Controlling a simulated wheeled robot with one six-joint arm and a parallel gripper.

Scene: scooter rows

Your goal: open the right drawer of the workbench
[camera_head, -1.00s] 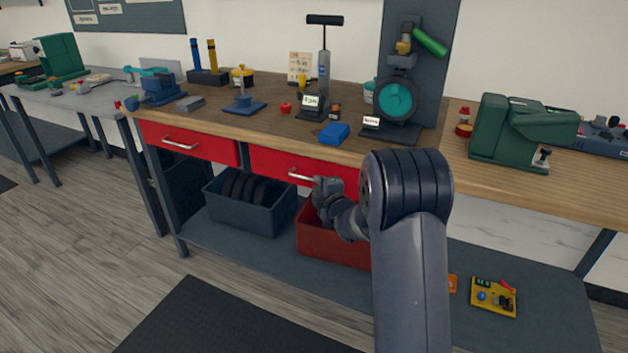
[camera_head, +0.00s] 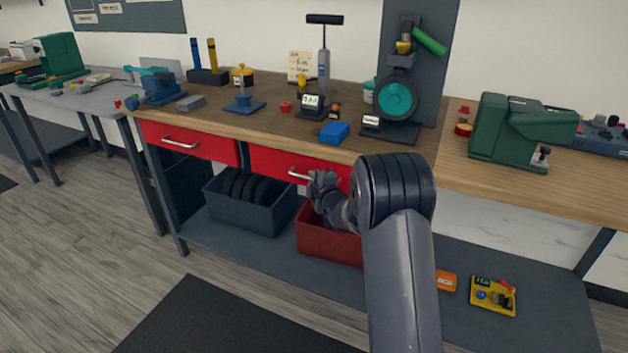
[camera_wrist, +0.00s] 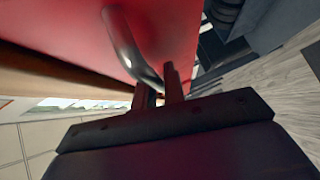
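The workbench's right drawer (camera_head: 270,163) has a red front and a silver bar handle (camera_head: 299,175). It sits flush under the wooden top (camera_head: 226,124), beside the red left drawer (camera_head: 205,145). My gripper (camera_head: 321,182) is at the right end of the right drawer's handle. In the wrist view, the handle (camera_wrist: 126,45) curves out from the red drawer front (camera_wrist: 70,35) and runs in between the two dark fingers of my gripper (camera_wrist: 160,88). The fingers stand close together on either side of the bar. My arm hides the right end of the drawer.
A grey bin (camera_head: 240,214) with black discs and a red bin (camera_head: 325,245) stand on the lower shelf (camera_head: 265,262) below the drawers. The floor in front holds a dark mat (camera_head: 215,325).

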